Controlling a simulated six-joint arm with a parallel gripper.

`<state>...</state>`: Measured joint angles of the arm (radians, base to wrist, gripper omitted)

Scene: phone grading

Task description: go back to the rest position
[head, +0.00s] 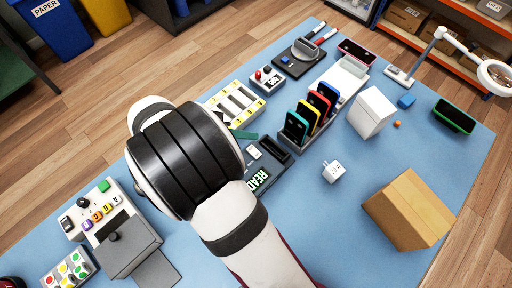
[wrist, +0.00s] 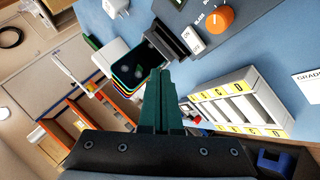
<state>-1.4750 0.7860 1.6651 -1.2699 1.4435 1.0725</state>
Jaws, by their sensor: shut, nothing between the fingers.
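My gripper (wrist: 160,76) shows in the wrist view as two dark green fingers pressed together with nothing between them. In the head view my white and black arm covers the middle left of the table, and a green finger part (head: 245,135) shows just past its wrist. The gripper points toward the rack area, apart from the phones. Several phones in coloured cases (head: 314,110) stand upright in a grey rack (head: 292,148). In the wrist view the phones (wrist: 128,72) are just beyond and left of the fingertips. The gap between fingertips and table is hard to judge.
A cardboard box (head: 408,210), a white box (head: 371,112) and a white charger (head: 332,171) stand on the blue table (head: 318,225). A slotted yellow-labelled tray (head: 236,103) is near my wrist. A lamp (head: 447,36) stands at the far right. A grey machine (head: 128,246) is at lower left.

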